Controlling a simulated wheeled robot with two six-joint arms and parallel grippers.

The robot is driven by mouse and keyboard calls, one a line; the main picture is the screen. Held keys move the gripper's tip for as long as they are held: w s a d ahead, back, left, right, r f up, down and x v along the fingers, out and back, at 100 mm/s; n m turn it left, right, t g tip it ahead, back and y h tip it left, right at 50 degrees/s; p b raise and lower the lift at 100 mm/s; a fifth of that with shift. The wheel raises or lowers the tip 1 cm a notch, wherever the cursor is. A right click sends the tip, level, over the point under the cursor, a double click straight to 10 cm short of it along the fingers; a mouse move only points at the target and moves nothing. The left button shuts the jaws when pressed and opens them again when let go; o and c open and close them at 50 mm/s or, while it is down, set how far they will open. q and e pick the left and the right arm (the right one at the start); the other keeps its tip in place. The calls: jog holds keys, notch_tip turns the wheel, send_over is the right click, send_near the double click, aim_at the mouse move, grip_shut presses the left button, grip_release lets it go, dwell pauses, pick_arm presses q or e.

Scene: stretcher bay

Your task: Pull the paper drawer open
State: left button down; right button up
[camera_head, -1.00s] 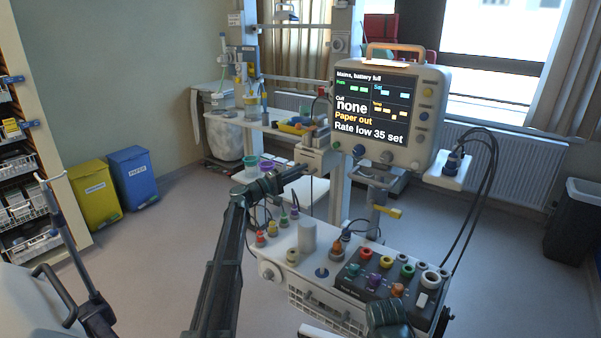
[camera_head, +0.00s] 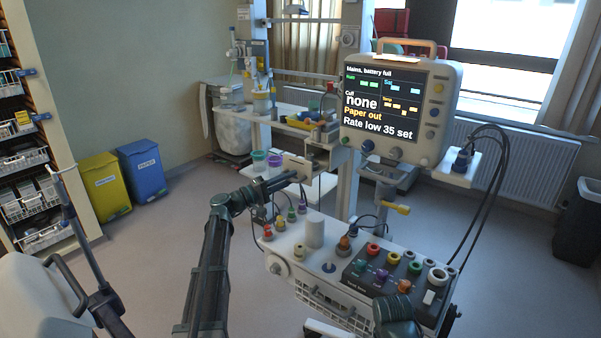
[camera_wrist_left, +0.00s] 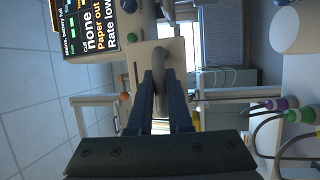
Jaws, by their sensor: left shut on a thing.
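The paper drawer's beige front (camera_head: 296,165) stands out to the left of its pale housing (camera_head: 321,150), beside the monitor's post. In the left wrist view the flat drawer front (camera_wrist_left: 136,58) carries a grey loop handle (camera_wrist_left: 160,48). My left gripper (camera_head: 288,177) is shut on that handle; its two fingers (camera_wrist_left: 160,92) lie close around it. The inside of the drawer is hidden by its front. The monitor (camera_head: 395,108) reads "Paper out". A dark part of my right arm shows at the bottom; its gripper is out of the frame.
A white trolley top (camera_head: 290,248) with coloured sockets and a pale cylinder (camera_head: 315,232) lies right of my left forearm. Dark cables hang from the monitor's right side. Yellow (camera_head: 105,190) and blue (camera_head: 137,172) bins stand at the left wall. Floor between is clear.

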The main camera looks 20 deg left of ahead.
pick_arm(q)
jog(key=shift+s+a, duration=0.2)
jog(key=shift+s, duration=0.4)
jog(key=c, duration=0.8)
grip_release()
jog(key=shift+c, duration=0.2)
jog(key=shift+a, duration=0.1)
jog(key=b+v, duration=0.2)
jog(key=v, duration=1.1)
jog(key=shift+s, duration=0.3)
jog(key=shift+a+f, duration=0.15)
